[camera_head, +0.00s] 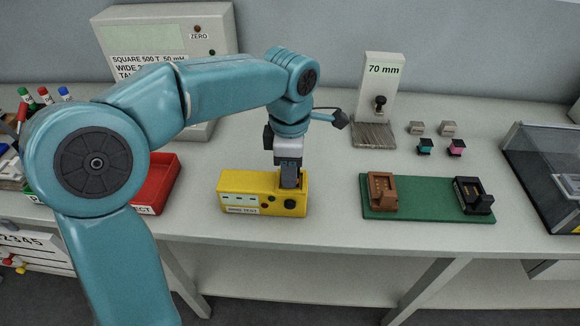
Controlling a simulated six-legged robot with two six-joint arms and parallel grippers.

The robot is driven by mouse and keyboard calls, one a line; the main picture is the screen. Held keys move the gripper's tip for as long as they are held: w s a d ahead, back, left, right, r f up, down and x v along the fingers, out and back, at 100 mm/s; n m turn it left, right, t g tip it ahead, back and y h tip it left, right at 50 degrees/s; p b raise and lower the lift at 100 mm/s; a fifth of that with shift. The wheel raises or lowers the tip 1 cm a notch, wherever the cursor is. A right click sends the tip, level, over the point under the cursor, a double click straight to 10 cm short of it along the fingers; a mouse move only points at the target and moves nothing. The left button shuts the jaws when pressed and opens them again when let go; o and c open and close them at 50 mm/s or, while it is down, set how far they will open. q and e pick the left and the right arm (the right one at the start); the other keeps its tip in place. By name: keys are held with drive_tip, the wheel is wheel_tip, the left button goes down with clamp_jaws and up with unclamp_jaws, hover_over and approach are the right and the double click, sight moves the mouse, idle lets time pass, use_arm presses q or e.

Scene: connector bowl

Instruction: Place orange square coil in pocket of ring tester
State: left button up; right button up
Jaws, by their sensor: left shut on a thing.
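The yellow ring tester (235,186) stands near the front edge of the bench, with a label, a dark knob and small buttons on its front. My left gripper (290,184) points straight down at the right part of the tester's top, above the knob. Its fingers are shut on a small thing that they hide. I cannot make out the orange square coil, and no other orange coil shows on the bench. The tester's pocket is hidden behind the fingers. My right gripper is not in view.
A green board (425,204) with a brown block (381,190) and a black block (472,195) lies to the right. A red tray (163,180) is left.

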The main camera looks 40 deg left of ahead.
use_arm(q)
drive_tip(key=shift+f, duration=0.2)
drive_tip(key=o, duration=1)
drive_tip(key=shift+o, duration=0.2)
drive_tip(key=shift+w+r, duration=0.1)
drive_tip(key=shift+r, duration=0.45)
wheel_tip(320, 180, up, 11)
drive_tip(key=p, duration=0.2)
drive_tip(key=shift+r+p, duration=0.15)
drive_tip(key=shift+p, duration=0.15)
